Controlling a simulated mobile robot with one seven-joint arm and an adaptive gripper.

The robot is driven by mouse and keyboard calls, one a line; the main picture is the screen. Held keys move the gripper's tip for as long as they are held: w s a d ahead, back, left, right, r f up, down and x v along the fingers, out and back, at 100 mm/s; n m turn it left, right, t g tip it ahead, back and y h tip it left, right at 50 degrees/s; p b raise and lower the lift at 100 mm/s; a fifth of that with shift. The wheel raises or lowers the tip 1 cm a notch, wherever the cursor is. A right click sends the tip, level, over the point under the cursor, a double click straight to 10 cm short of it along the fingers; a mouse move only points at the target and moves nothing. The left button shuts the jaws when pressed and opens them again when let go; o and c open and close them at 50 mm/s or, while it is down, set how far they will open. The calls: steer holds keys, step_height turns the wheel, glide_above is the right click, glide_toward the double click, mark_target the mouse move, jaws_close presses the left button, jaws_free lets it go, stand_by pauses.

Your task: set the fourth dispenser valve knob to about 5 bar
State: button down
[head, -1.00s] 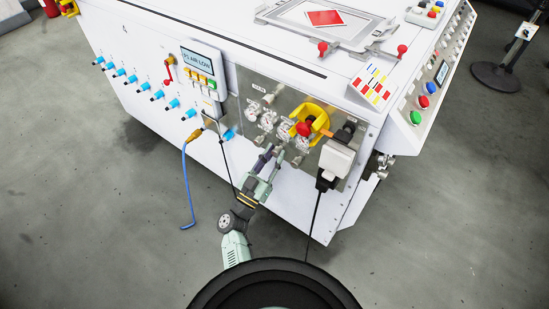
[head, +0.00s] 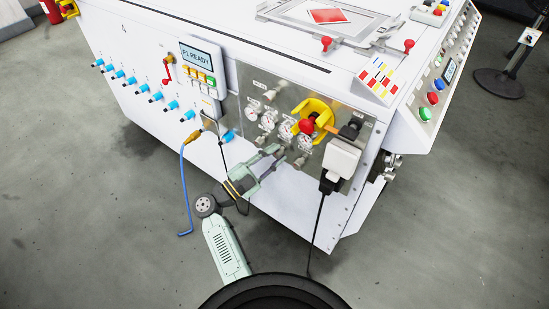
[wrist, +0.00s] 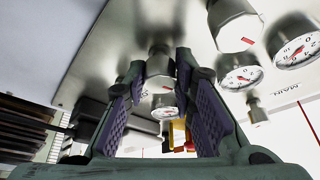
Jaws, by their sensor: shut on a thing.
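My gripper (head: 276,155) reaches up to the lower part of the steel valve panel on the white machine, below the row of gauges. In the wrist view my gripper (wrist: 160,75) has its two purple-padded fingers shut on a metal valve knob (wrist: 159,64). A small gauge (wrist: 164,112) shows beyond it between the fingers. Other metal knobs (wrist: 234,22) and gauges (wrist: 295,48) are to the right. In the head view the gripper hides the held knob, and the gauges (head: 285,131) are too small to read. I cannot tell the held knob's place in the row.
A yellow and red switch (head: 312,118) sits above the gauges. A white box (head: 340,157) with a black cable is to the right. A screen (head: 197,57) reads P1 READY. Blue fittings (head: 171,105) and a blue hose (head: 184,190) are to the left. The floor in front is clear.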

steer(key=shift+a+m+g, duration=0.1)
steer(key=shift+m+g, duration=0.6)
steer(key=shift+m, duration=0.8)
steer(key=c, duration=1.3)
jaws_free()
steer(key=shift+c, duration=0.2)
steer(key=v, duration=1.1)
steer(key=shift+s+a, duration=0.25)
steer(key=shift+a, duration=0.1)
